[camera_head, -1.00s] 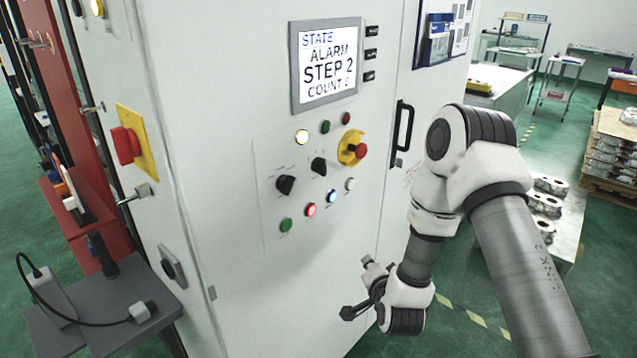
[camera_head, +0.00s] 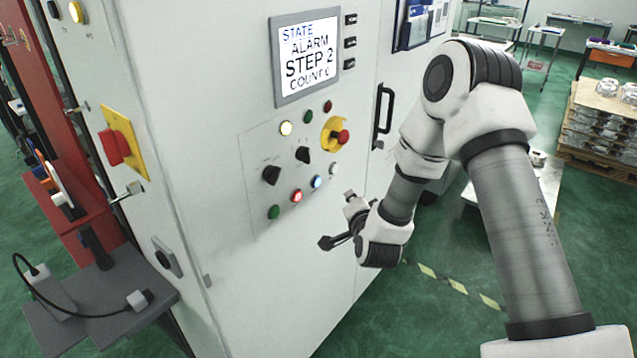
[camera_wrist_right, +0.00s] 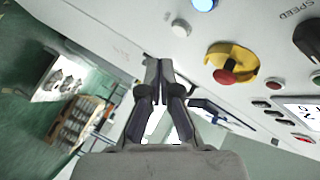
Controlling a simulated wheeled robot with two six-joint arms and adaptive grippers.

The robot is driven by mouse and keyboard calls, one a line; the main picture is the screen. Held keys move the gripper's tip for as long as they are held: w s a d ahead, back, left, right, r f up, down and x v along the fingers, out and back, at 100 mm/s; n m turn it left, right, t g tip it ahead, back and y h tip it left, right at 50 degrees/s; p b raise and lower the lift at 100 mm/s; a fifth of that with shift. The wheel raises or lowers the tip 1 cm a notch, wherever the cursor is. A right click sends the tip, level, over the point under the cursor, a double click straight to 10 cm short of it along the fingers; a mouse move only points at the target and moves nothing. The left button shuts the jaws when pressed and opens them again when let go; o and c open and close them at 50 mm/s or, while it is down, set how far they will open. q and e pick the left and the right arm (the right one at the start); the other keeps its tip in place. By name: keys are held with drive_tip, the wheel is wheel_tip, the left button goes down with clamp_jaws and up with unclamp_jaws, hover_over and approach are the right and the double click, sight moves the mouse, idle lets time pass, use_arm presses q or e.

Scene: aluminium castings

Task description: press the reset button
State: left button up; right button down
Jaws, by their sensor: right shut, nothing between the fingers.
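The grey cabinet's control panel (camera_head: 250,170) carries a lower row of buttons: a green one (camera_head: 273,212), a lit red one (camera_head: 296,196), a lit blue one (camera_head: 316,181) and a white one (camera_head: 334,168). The labels are too small to read, so I cannot tell which is reset. My right gripper (camera_head: 325,243) is shut and empty, below and in front of this row, apart from it. In the right wrist view its closed fingertips (camera_wrist_right: 158,62) point past the white button (camera_wrist_right: 181,28); the blue button (camera_wrist_right: 205,4) is at the top edge. My left gripper is not in view.
A red emergency stop on a yellow base (camera_head: 335,135) and two black knobs sit above the row. The screen (camera_head: 306,58) reads ALARM, STEP 2. A black door handle (camera_head: 383,112) projects right of the panel. Another red stop (camera_head: 115,146) is at the left.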

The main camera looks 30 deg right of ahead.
sight(321, 178)
drive_tip(key=w+a, duration=0.2)
drive_tip(key=w, duration=0.4)
drive_tip(key=shift+a+b, duration=0.3)
drive_tip(key=shift+b, duration=0.05)
drive_tip(key=shift+w, duration=0.1)
idle(0.9)
drive_tip(key=shift+w+a, duration=0.15)
drive_tip(key=shift+w, duration=0.2)
drive_tip(key=shift+w+a+b, duration=0.2)
drive_tip(key=shift+w+b, duration=0.2)
drive_tip(key=shift+b, duration=0.1)
idle(0.4)
drive_tip(key=shift+s, duration=0.1)
drive_tip(key=shift+s+d, duration=0.35)
drive_tip(key=shift+s, duration=0.35)
